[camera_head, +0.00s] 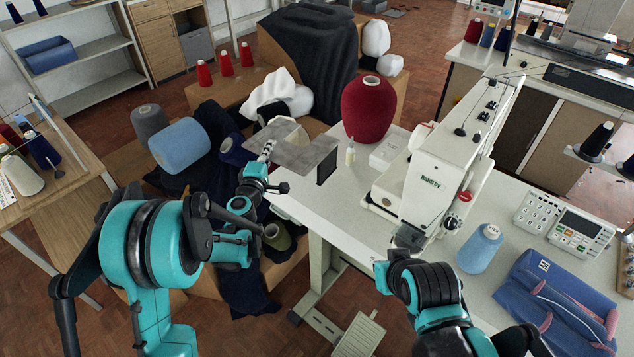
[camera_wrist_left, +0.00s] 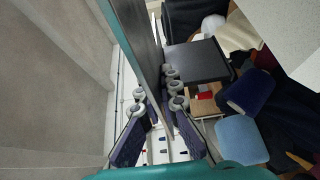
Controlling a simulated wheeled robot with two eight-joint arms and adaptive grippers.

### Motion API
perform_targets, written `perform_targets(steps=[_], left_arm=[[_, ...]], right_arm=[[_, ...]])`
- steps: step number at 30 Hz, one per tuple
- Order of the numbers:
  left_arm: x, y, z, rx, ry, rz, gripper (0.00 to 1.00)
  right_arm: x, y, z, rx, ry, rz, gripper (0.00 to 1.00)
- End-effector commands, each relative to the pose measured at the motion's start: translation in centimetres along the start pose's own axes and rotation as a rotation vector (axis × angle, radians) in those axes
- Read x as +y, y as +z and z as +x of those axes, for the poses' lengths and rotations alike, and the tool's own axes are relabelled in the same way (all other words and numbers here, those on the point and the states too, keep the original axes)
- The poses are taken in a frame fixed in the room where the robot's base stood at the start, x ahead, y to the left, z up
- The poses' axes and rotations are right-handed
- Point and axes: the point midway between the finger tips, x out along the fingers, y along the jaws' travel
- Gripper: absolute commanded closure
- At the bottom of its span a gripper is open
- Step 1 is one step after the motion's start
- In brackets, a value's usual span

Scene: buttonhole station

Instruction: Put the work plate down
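The work plate (camera_head: 302,156) is a thin grey metal sheet with a notch in its far edge. It is held up at the left end of the white sewing table (camera_head: 345,215). My left gripper (camera_head: 266,152) is shut on its left part. In the left wrist view the plate (camera_wrist_left: 149,50) shows nearly edge-on, between the fingers of the gripper (camera_wrist_left: 160,108). A dark square piece (camera_head: 327,167) shows by the plate's right end; I cannot tell whether it is attached. My right gripper (camera_head: 408,238) is low beside the sewing machine (camera_head: 432,180); its fingers are unclear.
A big red yarn cone (camera_head: 368,110), a small bottle (camera_head: 350,152) and a white box (camera_head: 388,152) stand behind the plate. The table's front left is clear.

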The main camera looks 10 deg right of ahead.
Motion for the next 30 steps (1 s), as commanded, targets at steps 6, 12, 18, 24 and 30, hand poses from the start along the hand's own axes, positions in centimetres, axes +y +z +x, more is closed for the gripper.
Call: perform_targets(steps=[6,12,18,24,30], left_arm=[[-1.2,3.3,4.2,-0.092,0.01,-0.004,1.0],[-3.8,3.5,4.5,-0.1,0.011,-0.004,1.0],[-7.1,3.5,4.4,-0.099,0.011,-0.004,1.0],[-9.2,3.5,4.4,-0.099,0.011,-0.004,1.0],[-11.2,3.4,4.4,-0.099,0.011,-0.004,1.0]], right_arm=[[0.0,0.8,1.1,0.0,0.0,0.0,1.0],[0.0,1.5,2.1,0.0,0.0,0.0,1.0],[0.0,2.4,3.3,0.0,0.0,0.0,1.0],[0.0,2.8,4.0,0.0,0.0,0.0,1.0],[0.0,3.3,4.6,0.0,0.0,0.0,1.0]])
